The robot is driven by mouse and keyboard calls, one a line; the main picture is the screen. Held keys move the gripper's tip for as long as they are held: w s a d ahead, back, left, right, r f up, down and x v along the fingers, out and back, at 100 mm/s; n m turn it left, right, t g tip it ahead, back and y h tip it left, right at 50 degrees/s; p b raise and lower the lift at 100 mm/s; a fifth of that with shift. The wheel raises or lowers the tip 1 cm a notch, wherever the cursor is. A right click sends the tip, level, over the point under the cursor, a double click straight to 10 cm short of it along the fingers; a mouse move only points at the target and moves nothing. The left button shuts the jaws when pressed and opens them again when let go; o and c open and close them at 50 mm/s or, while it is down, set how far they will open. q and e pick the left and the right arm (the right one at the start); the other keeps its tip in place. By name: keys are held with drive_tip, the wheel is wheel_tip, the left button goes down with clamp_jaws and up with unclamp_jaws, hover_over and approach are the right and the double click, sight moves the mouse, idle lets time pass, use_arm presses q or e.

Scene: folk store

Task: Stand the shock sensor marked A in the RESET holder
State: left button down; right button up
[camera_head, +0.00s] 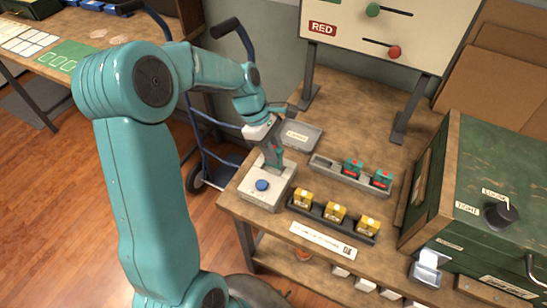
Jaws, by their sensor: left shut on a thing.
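My left arm reaches across from the left, and its left gripper (271,150) points down over a pale box with a blue button (262,185). The gripper is shut on a small teal sensor (279,153), mostly hidden by the fingers, at the box's back part. I cannot tell whether it is seated there, nor read its mark. Two teal sensors with red labels (353,169) (381,179) stand in a grey rack (325,170), whose left end is empty. The RESET lettering is too small to read. My right gripper is not in view.
A labelled grey tray (311,138) lies behind the box. A green cabinet (475,195) with a knob fills the right, and a RED sign board (345,38) stands behind. The bench's back middle is clear.

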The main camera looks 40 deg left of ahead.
sight(277, 167)
use_arm(q)
wheel_tip(277, 167, down, 3)
drive_tip(key=shift+r, duration=0.1)
drive_tip(key=shift+f, duration=0.35)
drive_tip(key=shift+f, duration=0.1)
drive_tip(key=c, duration=0.9)
unclamp_jaws()
